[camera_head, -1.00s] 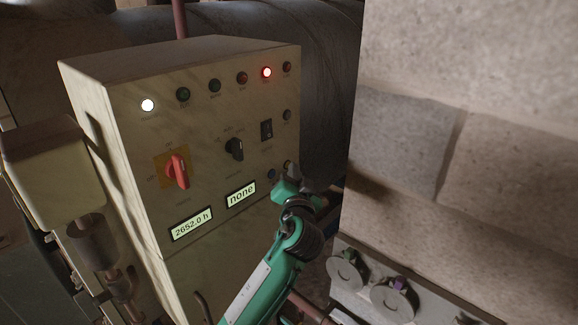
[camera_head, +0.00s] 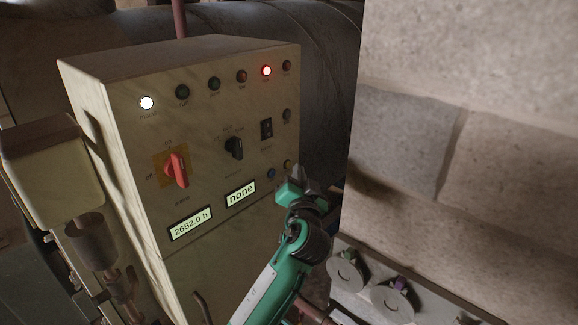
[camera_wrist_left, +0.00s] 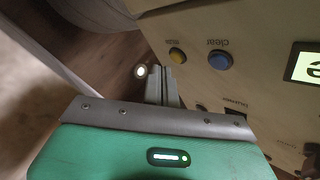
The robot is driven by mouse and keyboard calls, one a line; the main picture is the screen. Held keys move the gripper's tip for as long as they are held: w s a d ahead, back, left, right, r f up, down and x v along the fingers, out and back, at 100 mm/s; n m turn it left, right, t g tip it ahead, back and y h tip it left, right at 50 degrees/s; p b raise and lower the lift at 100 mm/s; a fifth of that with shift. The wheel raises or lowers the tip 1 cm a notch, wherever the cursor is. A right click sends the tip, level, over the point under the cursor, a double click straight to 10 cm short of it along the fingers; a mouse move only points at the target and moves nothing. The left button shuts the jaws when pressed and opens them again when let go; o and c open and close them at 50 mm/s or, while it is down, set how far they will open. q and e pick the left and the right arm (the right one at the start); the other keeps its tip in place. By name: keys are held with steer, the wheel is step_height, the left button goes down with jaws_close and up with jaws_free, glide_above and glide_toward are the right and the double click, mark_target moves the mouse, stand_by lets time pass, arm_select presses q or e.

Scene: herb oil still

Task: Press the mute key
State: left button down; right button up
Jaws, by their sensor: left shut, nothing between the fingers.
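The yellow key (camera_head: 288,163) sits low at the right edge of the cabinet's front panel, next to a blue key (camera_head: 271,173). In the left wrist view the yellow key (camera_wrist_left: 177,56) has a small upside-down label too blurred to read surely; the blue key (camera_wrist_left: 219,61) is labelled "Clear". My left gripper (camera_head: 299,172) is shut and empty, just right of and below the yellow key. In the left wrist view its fingertips (camera_wrist_left: 162,72) are beside the yellow key and appear apart from it. My right gripper is not in view.
The panel (camera_head: 215,125) carries a lit red lamp (camera_head: 267,71), a lit white lamp (camera_head: 147,103), a red rotary switch (camera_head: 177,170) and a display reading "none" (camera_head: 240,193). A block wall (camera_head: 460,130) stands close at the right. Round fittings (camera_head: 392,300) lie below it.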

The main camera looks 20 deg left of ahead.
arm_select(q)
steer(key=shift+s+d+b, duration=0.25)
steer(key=shift+s+d, duration=0.05)
steer(key=shift+d, duration=0.45)
steer(key=shift+s+d+b, duration=0.25)
steer(key=shift+d, duration=0.55)
steer(key=shift+s+d+b, duration=0.25)
steer(key=shift+s+d, duration=0.05)
steer(key=shift+d, duration=0.45)
